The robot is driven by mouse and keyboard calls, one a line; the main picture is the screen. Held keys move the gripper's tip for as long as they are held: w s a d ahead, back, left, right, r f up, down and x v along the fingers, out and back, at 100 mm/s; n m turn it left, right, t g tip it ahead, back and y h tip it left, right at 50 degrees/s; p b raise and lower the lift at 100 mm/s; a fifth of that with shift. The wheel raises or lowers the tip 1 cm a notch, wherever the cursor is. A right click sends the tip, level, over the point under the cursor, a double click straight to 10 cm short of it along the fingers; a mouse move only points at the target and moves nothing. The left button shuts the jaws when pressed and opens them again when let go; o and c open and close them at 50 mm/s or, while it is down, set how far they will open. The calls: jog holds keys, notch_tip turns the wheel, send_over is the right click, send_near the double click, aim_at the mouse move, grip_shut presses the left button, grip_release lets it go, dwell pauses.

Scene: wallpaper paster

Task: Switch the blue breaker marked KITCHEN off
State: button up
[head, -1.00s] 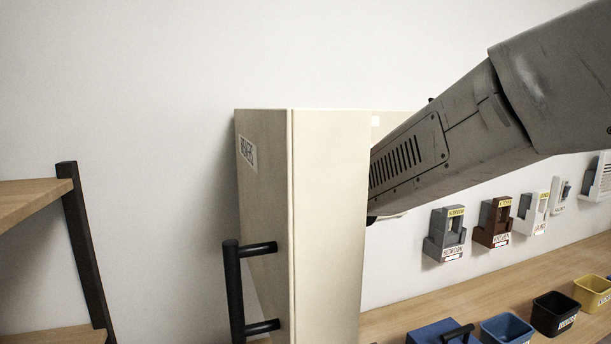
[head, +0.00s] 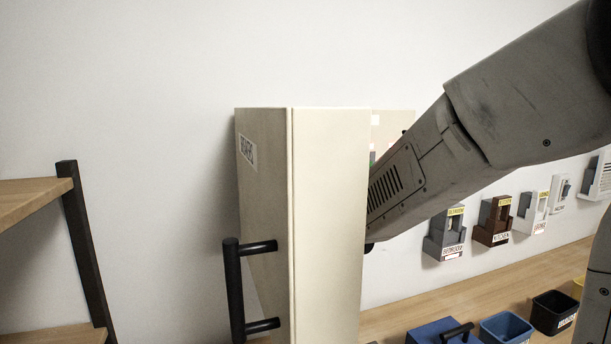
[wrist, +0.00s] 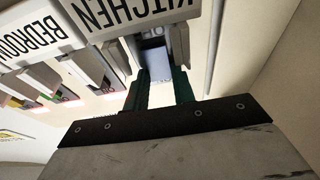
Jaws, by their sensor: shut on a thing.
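In the wrist view the KITCHEN label (wrist: 135,12) shows upside down at the top. Just below it is a pale blue breaker (wrist: 153,58), between grey housing sides. My gripper (wrist: 161,76) has its two green fingers on either side of this breaker and is shut on it. The breaker's lever position is hard to make out. In the head view the open cream breaker-box door (head: 328,220) hides my gripper and most of the box.
Beside it in the wrist view are the BEDROOM label (wrist: 38,40) and other breakers (wrist: 92,68). A black door handle (head: 235,290) sticks out left. Wall holders (head: 447,235) and bins (head: 553,312) stand right, along a wooden counter (head: 480,285).

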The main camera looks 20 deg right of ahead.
jog(key=shift+t, duration=0.3)
jog(key=o, duration=1)
jog(key=shift+f, duration=0.1)
jog(key=v, duration=0.7)
jog(key=shift+s+f, duration=0.1)
jog(key=shift+s, duration=0.3)
